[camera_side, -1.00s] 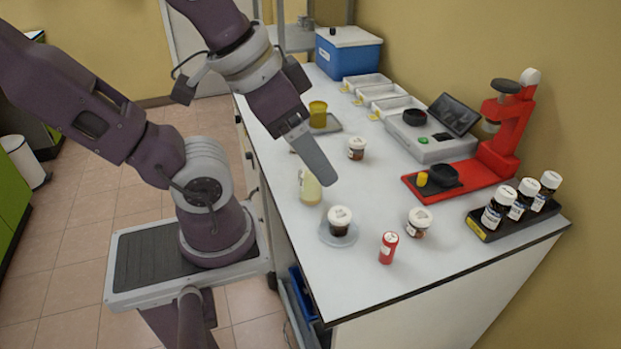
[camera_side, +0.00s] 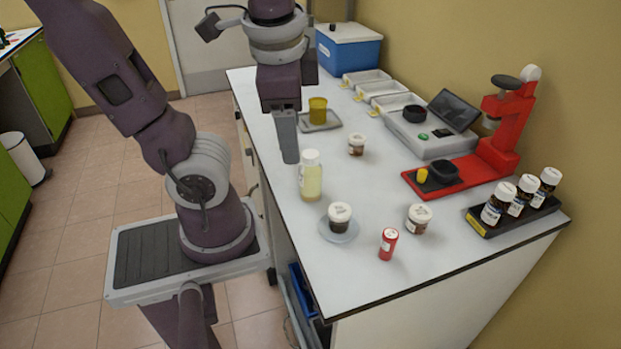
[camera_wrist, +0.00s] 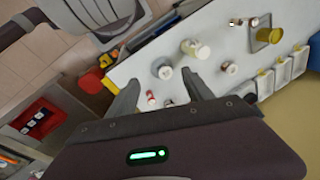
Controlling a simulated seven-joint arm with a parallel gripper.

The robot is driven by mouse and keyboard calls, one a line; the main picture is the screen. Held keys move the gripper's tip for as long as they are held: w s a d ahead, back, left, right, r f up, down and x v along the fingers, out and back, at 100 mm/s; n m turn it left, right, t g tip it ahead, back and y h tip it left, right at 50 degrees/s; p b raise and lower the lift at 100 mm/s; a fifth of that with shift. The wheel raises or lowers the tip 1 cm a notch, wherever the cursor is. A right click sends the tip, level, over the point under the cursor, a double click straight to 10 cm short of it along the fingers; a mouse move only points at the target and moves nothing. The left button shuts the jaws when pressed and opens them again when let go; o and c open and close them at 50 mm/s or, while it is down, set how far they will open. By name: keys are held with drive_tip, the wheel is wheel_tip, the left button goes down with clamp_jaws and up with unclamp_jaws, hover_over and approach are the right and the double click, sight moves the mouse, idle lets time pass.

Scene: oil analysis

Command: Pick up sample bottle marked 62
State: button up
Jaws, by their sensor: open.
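No number is readable on any bottle, so I cannot tell which is marked 62. Small white-capped dark jars stand on the bench: one on a saucer (camera_side: 340,217), one at the right (camera_side: 419,219), one farther back (camera_side: 356,145). A tall white-capped bottle with pale yellow liquid (camera_side: 311,178) stands upright near the left edge; it also shows in the wrist view (camera_wrist: 203,53). Three dark bottles (camera_side: 520,196) stand in a black rack. My gripper (camera_side: 288,150) points down above the bench, behind the tall bottle. In the wrist view its fingers (camera_wrist: 161,78) are apart, with nothing held.
A yellow beaker (camera_side: 318,111) sits on a grey tray. A red stand (camera_side: 508,130), a grey instrument (camera_side: 430,141), white trays (camera_side: 383,90) and a blue box (camera_side: 348,55) line the back.

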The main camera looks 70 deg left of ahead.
sight(309, 152)
drive_tip(key=a+f+m+g+y, duration=0.2)
drive_tip(key=a+m+g+y, duration=0.2)
drive_tip(key=a+m+y, duration=0.4)
drive_tip(key=w+a+r+m+t+y, duration=0.2)
drive_tip(key=w+r+m+t+y, duration=0.2)
drive_tip(key=w+r+m+y, duration=0.35)
drive_tip(key=shift+n, duration=0.25)
drive_tip(key=f, duration=2.3)
drive_tip(key=shift+w+a+f, duration=0.15)
drive_tip(key=shift+w+a, duration=0.05)
drive_tip(key=shift+a, duration=0.1)
drive_tip(key=shift+a+f, duration=0.1)
drive_tip(key=shift+a, duration=0.25)
drive_tip(key=a, duration=0.4)
drive_tip(key=a+r, duration=0.1)
drive_tip(key=a, duration=0.1)
drive_tip(key=shift+w+a, duration=0.15)
drive_tip(key=shift+w, duration=0.25)
clamp_jaws()
